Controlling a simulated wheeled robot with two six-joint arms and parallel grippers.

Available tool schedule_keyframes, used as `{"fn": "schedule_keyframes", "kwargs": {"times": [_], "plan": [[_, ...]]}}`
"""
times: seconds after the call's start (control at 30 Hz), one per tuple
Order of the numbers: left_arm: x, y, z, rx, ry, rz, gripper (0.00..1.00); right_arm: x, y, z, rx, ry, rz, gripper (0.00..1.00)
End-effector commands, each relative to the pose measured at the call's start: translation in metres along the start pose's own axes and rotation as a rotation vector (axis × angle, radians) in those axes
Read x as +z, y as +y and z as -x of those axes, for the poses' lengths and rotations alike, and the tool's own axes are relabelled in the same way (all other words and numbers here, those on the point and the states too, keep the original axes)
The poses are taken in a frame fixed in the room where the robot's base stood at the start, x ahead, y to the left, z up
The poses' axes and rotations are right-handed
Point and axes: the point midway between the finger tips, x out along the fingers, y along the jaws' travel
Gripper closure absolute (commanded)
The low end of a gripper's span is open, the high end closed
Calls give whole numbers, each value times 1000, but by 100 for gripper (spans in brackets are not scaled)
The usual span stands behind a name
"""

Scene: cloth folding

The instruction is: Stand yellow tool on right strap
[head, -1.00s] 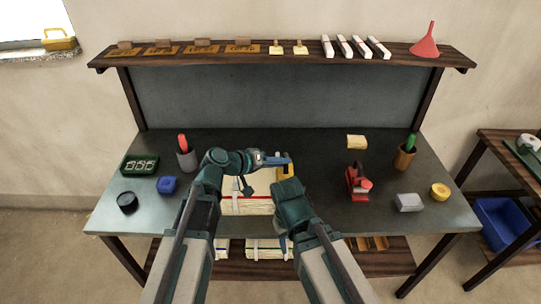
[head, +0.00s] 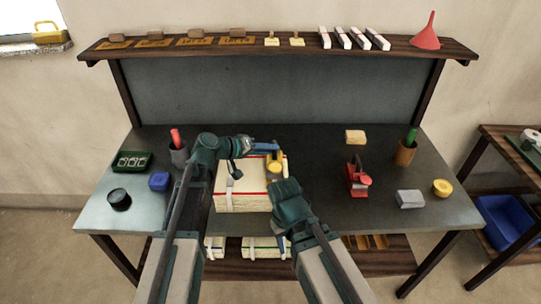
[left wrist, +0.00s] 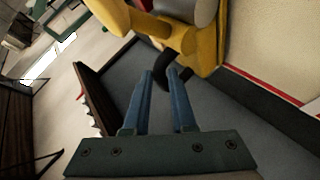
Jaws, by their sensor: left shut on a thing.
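The yellow tool (head: 274,169) is above the back right part of a cream, red-edged package (head: 252,184). In the left wrist view the yellow tool (left wrist: 205,45) fills the top, with a black part at the blue fingertips (left wrist: 168,75). A pale strap (head: 229,190) runs over the package's left side. The right strap is mostly hidden by the tool and my right arm. My right gripper (head: 282,245) points down at the bench's front edge; its jaw opening is unclear. I cannot tell whether the tool touches the package.
A red tool (head: 357,180) stands right of the package. A grey block (head: 410,199), yellow roll (head: 441,187) and brown cup (head: 405,153) are further right. A green tray (head: 132,161), blue block (head: 159,181) and black round container (head: 119,199) lie left.

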Motion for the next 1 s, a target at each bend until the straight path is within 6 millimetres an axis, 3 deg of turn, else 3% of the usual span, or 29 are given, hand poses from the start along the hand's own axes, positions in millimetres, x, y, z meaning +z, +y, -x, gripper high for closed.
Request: {"fn": "schedule_keyframes", "kwargs": {"times": [0.47,0.5,0.63,1.0], "plan": [[4,-7,-2,3,2,2,100,0,-1,-9,0,0,0,50],[3,-6,-2,1,0,0,69,0,-1,-7,0,0,0,50],[3,-6,-2,1,0,0,46,0,-1,-7,0,0,0,50],[1,-2,1,0,0,0,46,0,0,-2,0,0,0,50]]}}
